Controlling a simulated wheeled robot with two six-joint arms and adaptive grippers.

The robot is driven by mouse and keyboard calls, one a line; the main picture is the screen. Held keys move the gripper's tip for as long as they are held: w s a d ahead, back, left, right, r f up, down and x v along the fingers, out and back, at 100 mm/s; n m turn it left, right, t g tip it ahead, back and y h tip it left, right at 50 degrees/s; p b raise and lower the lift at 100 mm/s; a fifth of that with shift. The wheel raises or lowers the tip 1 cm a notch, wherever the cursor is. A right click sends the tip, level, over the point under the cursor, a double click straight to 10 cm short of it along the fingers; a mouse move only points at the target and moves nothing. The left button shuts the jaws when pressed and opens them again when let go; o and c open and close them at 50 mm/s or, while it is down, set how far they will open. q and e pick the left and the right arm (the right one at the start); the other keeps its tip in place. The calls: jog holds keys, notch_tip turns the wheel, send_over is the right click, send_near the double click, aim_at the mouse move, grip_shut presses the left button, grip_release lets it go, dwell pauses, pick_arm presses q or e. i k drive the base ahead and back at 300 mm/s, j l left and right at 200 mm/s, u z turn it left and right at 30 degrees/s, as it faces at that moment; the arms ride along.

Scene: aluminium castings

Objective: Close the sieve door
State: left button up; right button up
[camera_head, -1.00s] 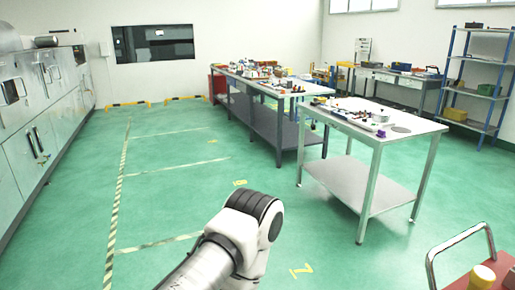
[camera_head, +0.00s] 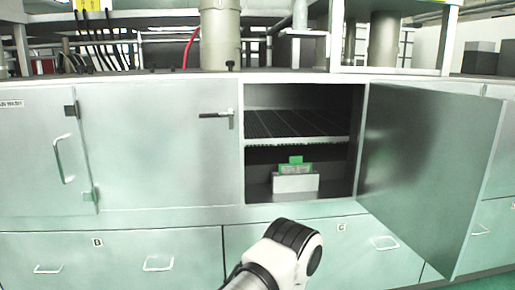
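The sieve door (camera_head: 430,165) stands open. It is a grey metal panel, hinged along the right edge of the cabinet opening, and it swings out toward me and to the right. The opening (camera_head: 300,155) to its left shows a dark mesh sieve shelf (camera_head: 298,124) and, below it, a white block (camera_head: 296,182) with a green piece on top. No handle shows on the side of the door that faces me. One of my arm links is at the bottom middle, apart from the door in the picture. Neither gripper is in view.
A closed cabinet door (camera_head: 170,150) with a latch is left of the opening, and another with a handle (camera_head: 62,158) is farther left. Closed drawers (camera_head: 110,260) run below. Pipes and a cylinder (camera_head: 220,40) stand on top. Space in front of the opening looks clear.

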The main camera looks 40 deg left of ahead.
aim_at(427, 154)
jog(key=i+l+u, duration=0.2)
jog(key=l+u, duration=0.2)
jog(key=i+l+u, duration=0.15)
jog(key=l+u, duration=0.25)
jog(key=l, duration=0.15)
jog(key=i+l+u, duration=0.1)
jog(key=l+u, duration=0.75)
jog(key=l, duration=0.2)
jog(key=k+l+u, duration=0.1)
jog(key=l+u, duration=0.3)
jog(key=l, duration=1.05)
jog(key=i+l, duration=0.1)
jog(key=l, duration=0.75)
jog(key=i, duration=0.15)
